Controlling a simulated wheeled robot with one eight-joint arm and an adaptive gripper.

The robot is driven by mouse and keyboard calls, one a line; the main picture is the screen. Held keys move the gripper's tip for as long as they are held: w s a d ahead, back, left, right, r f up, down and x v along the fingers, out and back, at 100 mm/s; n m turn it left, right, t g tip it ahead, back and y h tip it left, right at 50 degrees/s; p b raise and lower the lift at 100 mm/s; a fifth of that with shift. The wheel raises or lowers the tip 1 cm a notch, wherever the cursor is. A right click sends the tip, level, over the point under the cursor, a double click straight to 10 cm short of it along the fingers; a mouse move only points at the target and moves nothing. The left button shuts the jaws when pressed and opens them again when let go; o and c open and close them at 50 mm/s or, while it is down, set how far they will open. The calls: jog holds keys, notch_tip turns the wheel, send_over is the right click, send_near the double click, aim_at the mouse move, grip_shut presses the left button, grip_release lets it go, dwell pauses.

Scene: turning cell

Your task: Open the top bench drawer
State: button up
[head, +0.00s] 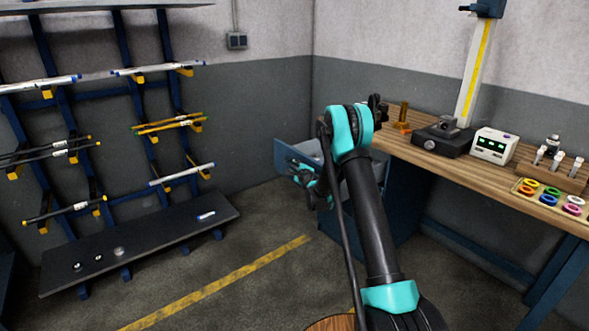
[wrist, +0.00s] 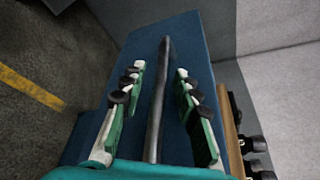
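The top bench drawer (head: 287,152) is a blue front panel at the left end of the workbench. In the head view it stands out from the blue cabinet (head: 399,203), with a lighter interior partly showing behind its top edge. My arm hides much of it. The blue front (wrist: 197,45) fills the middle of the wrist view, with a dark bar handle (wrist: 158,105) across it. My gripper (wrist: 160,80) is open, its green-and-white fingers on either side of the handle with visible gaps. In the head view my gripper (head: 308,178) is at the drawer's front.
The wooden benchtop (head: 450,168) carries a dark fixture (head: 441,138), a white display box (head: 494,145) and a tray of coloured rings (head: 550,196). A bar rack (head: 140,245) stands at left. Floor with a yellow line (head: 225,280) lies clear between.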

jog(key=v, duration=1.2)
jog(key=shift+d+r, duration=0.1)
jog(key=s+d+r+n+g, duration=0.25)
jog(key=s+n, duration=0.35)
jog(key=s, duration=0.4)
jog(key=s+d+r+n+g, duration=0.1)
jog(key=s+r+n+g, duration=0.3)
jog(key=s, duration=0.6)
jog(key=s+d+f+n+g+h, duration=0.1)
jog(key=s+d+f+n, duration=0.1)
jog(key=s, duration=0.8)
jog(key=s+d+f+n+g+h, duration=0.1)
jog(key=s+d+n, duration=0.3)
jog(key=s, duration=0.5)
jog(key=s+d+f+n+g+h, duration=0.2)
jog(key=s+n, duration=0.3)
jog(key=s, duration=0.5)
jog(key=shift+s+d+f+h, duration=0.3)
jog(key=shift+d, duration=0.5)
jog(key=shift+w, duration=0.1)
